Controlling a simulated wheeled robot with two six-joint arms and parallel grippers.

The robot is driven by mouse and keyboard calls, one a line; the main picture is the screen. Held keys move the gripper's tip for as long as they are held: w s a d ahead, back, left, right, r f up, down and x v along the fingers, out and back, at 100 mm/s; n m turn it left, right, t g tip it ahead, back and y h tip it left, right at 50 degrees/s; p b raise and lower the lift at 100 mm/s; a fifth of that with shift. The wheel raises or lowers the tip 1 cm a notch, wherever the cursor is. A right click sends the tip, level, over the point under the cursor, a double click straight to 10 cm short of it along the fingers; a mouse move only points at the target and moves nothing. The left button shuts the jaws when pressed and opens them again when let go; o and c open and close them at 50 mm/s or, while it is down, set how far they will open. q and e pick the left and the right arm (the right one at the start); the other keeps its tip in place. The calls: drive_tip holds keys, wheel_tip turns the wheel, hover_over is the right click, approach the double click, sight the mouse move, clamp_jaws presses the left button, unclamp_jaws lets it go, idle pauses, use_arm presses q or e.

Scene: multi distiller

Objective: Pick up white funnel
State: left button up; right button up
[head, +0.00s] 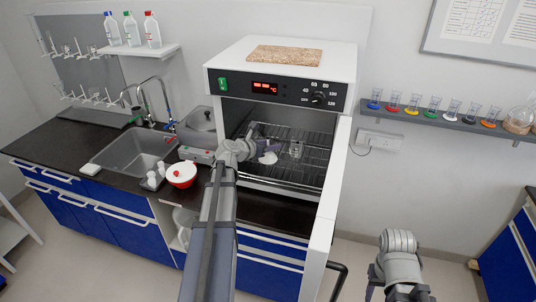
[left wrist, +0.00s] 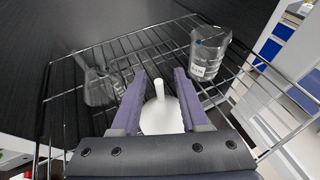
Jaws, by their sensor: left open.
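The white funnel (head: 268,158) lies on the wire rack inside the open oven, partly hidden by my left gripper (head: 272,145) in the head view. In the left wrist view the funnel (left wrist: 161,116) is between the two purple fingers of my left gripper (left wrist: 158,78), its stem pointing up in the picture. The fingers are apart, with visible gaps beside the stem. The funnel's lower part is hidden by the gripper body. My right arm shows at the lower right of the head view, but its fingers are not visible.
A clear beaker (left wrist: 207,55) stands right of the fingers on the rack (head: 315,170), and a clear flask (left wrist: 101,90) is to their left. The oven door (head: 325,215) is open at the right. A red-and-white bowl (head: 181,174) sits on the counter left of my arm.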

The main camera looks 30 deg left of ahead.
use_arm(q)
drive_tip(key=shift+x, duration=0.85)
clamp_jaws()
